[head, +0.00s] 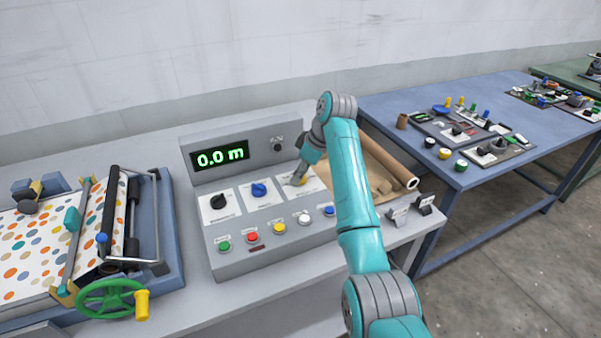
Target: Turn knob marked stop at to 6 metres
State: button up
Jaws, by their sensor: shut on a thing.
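The grey control console (240,262) has a display (220,158) that reads 0.0 m in green. Its sloped face carries a row of white dial plates: a black knob (218,202) on the left and a blue knob (259,189) in the middle. My gripper (298,181) is down at the right-hand plate (313,186), shut on the knob there. My fingers hide most of that knob, so its pointer cannot be seen. The lettering and scale marks on the plates are too small to read.
Below the dials are green (224,246), red (252,238), yellow (279,228), white and blue buttons. A small black knob (277,145) is beside the display. A press with a green handwheel (112,298) stands left; a brown roll (385,165) lies right, behind my arm.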

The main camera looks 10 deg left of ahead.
jog(key=n+g, duration=0.1)
jog(key=n, duration=0.3)
jog(key=shift+w+r+n+g, duration=0.1)
jog(key=shift+w+n+g, duration=0.05)
jog(key=shift+n+g, duration=0.2)
jog(key=n+g, duration=0.1)
jog(key=n, duration=0.3)
jog(key=shift+g, duration=0.35)
jog(key=shift+n+h, duration=0.35)
jog(key=shift+h, duration=0.05)
jog(key=o, duration=1.1)
jog(key=shift+o, duration=0.2)
jog(key=v, duration=0.7)
jog(key=shift+w+d+r, duration=0.1)
jog(key=shift+w, duration=0.05)
